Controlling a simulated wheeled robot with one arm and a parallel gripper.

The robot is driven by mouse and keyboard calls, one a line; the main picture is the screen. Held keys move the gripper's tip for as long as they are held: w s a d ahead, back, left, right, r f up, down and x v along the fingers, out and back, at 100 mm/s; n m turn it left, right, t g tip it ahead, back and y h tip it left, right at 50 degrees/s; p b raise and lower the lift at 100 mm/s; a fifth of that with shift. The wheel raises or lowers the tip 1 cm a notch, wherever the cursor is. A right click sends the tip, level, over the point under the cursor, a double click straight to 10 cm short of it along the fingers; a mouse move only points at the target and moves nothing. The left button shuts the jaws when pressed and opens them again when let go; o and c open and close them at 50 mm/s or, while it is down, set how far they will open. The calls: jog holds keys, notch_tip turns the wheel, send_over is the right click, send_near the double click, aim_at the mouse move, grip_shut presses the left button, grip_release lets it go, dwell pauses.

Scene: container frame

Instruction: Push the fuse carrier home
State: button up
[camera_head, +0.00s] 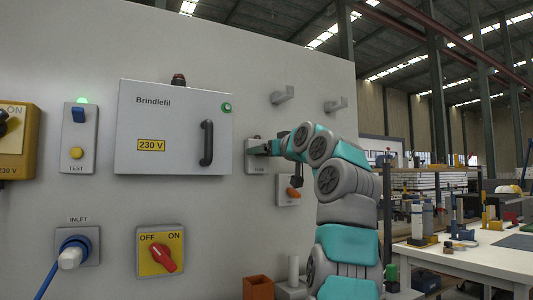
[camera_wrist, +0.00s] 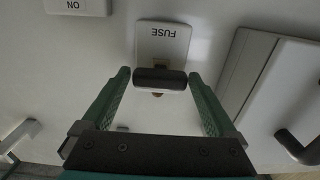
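The fuse carrier (camera_wrist: 160,78) shows in the wrist view as a dark rounded bar in front of a pale plate marked FUSE (camera_wrist: 163,42), upside down in this view. Copper-coloured bits show just above and below the bar. How far it stands out from the plate is hard to tell. My gripper (camera_wrist: 159,74) is open, with one green finger on each side of the bar and a small gap at both ends. In the head view the fuse plate (camera_head: 255,163) is at the panel's right, and my gripper (camera_head: 266,148) covers most of the carrier.
A grey cabinet (camera_head: 170,105) with a dark handle (camera_head: 207,143) stands out left of the fuse plate. Two pegs (camera_head: 283,95) are above. A yellow OFF/ON switch (camera_head: 160,250) and inlet plug (camera_head: 70,255) are lower left.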

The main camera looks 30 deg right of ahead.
jog(key=shift+o, duration=0.2)
jog(key=shift+s, duration=0.15)
jog(key=s+b, duration=0.2)
jog(key=s, duration=0.5)
jog(key=shift+s+b, duration=0.3)
jog(key=shift+b, duration=0.05)
jog(key=shift+d, duration=0.1)
